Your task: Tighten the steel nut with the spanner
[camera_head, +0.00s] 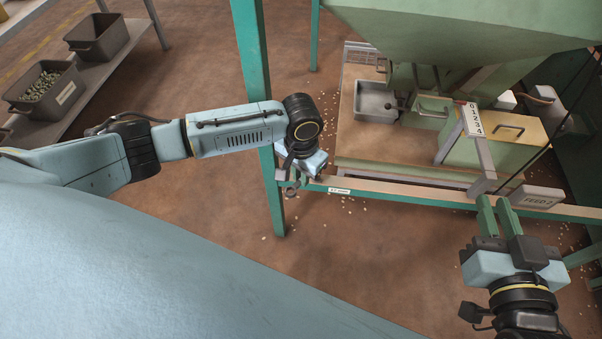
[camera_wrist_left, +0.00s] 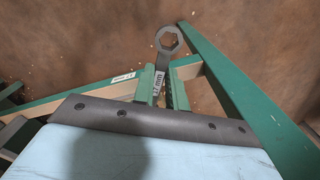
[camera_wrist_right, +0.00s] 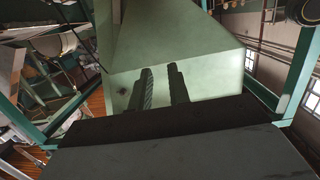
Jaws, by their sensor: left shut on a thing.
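The spanner (camera_wrist_left: 168,41) is dark grey, with a ring end and a white size label on its shank. My left gripper (camera_wrist_left: 162,82) is shut on the shank, and the ring end points away from the jaws over the brown floor. In the head view the left gripper (camera_head: 295,178) is beside the green frame post, and the spanner's ring (camera_head: 291,191) shows small below it. My right gripper (camera_head: 497,212) is open and empty at the lower right; its two green fingers stand apart in the right wrist view (camera_wrist_right: 161,88). I cannot make out the steel nut in any view.
A green post (camera_head: 257,75) and rail (camera_head: 400,198) stand close to my left gripper. Behind them are a wooden deck (camera_head: 385,146), a metal tray (camera_head: 376,101) and a green hopper (camera_head: 455,35). Bins (camera_head: 97,38) stand on a shelf at upper left. Small bits litter the floor.

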